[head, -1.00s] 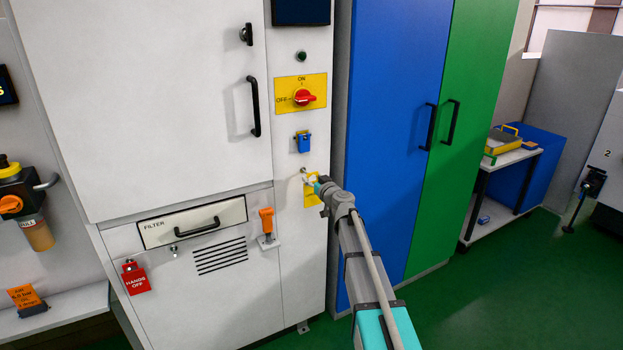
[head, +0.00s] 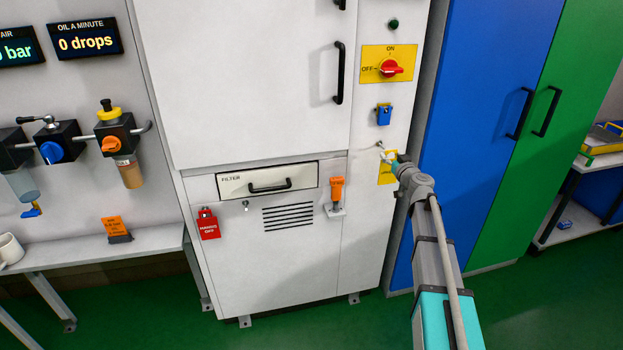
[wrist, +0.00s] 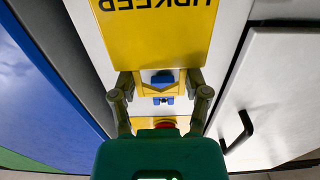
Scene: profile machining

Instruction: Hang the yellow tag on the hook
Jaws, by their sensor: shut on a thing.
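The yellow tag (head: 387,175) hangs at the right part of the white machine front. In the wrist view the tag (wrist: 155,38) fills the top, with "UPKEEP" upside down. My gripper (wrist: 163,88) is shut on the tag's narrow end, one finger on each side. In the head view my gripper (head: 392,158) is at the tag's upper end. A small grey hook (head: 380,145) sticks out of the panel just above and left of it. I cannot tell whether the tag is on the hook or touching it.
A blue padlock (head: 384,115) and a yellow ON/OFF switch plate (head: 388,64) are above the hook. An orange-handled tool (head: 336,192) is mounted to the left. The blue cabinet (head: 470,130) stands close on the right. A red tag (head: 208,224) hangs lower left.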

